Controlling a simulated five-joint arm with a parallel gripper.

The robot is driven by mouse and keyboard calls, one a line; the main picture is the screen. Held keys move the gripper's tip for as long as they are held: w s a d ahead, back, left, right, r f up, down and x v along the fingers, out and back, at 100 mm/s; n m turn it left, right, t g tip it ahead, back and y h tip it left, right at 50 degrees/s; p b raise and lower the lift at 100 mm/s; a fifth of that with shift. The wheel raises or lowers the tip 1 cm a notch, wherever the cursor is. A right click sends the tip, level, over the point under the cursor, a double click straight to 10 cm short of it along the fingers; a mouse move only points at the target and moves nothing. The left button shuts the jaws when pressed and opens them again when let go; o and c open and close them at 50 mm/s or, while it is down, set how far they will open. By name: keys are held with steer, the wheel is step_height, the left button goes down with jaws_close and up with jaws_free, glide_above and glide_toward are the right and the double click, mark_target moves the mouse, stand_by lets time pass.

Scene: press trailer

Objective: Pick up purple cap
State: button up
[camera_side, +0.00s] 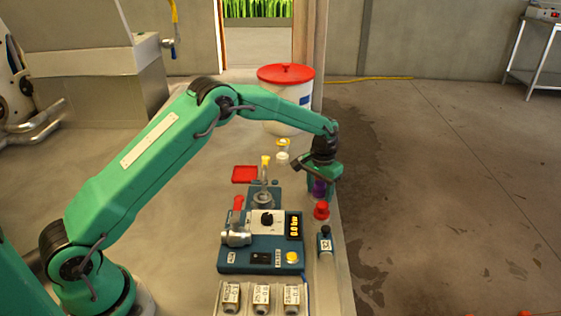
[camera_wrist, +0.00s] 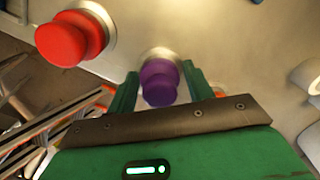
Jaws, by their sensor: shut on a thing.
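The purple cap (camera_wrist: 159,84) is round and sits between the two green fingers of my gripper (camera_wrist: 160,92) in the wrist view. A pale round fitting shows right behind the cap; I cannot tell whether the cap is apart from it. In the side view the purple cap (camera_side: 319,188) shows partly, with my gripper (camera_side: 320,192) around it at the right edge of the bench. My gripper is shut on the cap.
A red cap (camera_wrist: 65,42) is beside the purple one; it also shows in the side view (camera_side: 321,211). A red-lidded bucket (camera_side: 287,98) stands behind.

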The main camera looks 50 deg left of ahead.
mark_target(320, 182)
steer(key=shift+r, duration=0.1)
steer(key=shift+r, duration=0.75)
step_height(320, 182, up, 2)
steer(key=shift+r, duration=0.2)
steer(key=s+d+r, duration=0.6)
steer(key=d+r, duration=0.1)
steer(key=d, duration=0.2)
steer(key=shift+s+d, duration=0.25)
steer(key=shift+d, duration=0.1)
steer(key=s+a+n, duration=0.1)
steer(key=s+a, duration=0.1)
steer(key=a, duration=0.4)
steer(key=s+a+n, duration=0.2)
steer(key=s+a, duration=0.1)
steer(key=a, duration=0.3)
steer(key=s+a+n, duration=0.1)
steer(key=s+a, duration=0.1)
steer(key=a, duration=0.4)
steer(key=shift+s+a+f+n, duration=0.2)
steer(key=shift+s+f+n, duration=0.05)
steer(key=shift+f+n, duration=0.05)
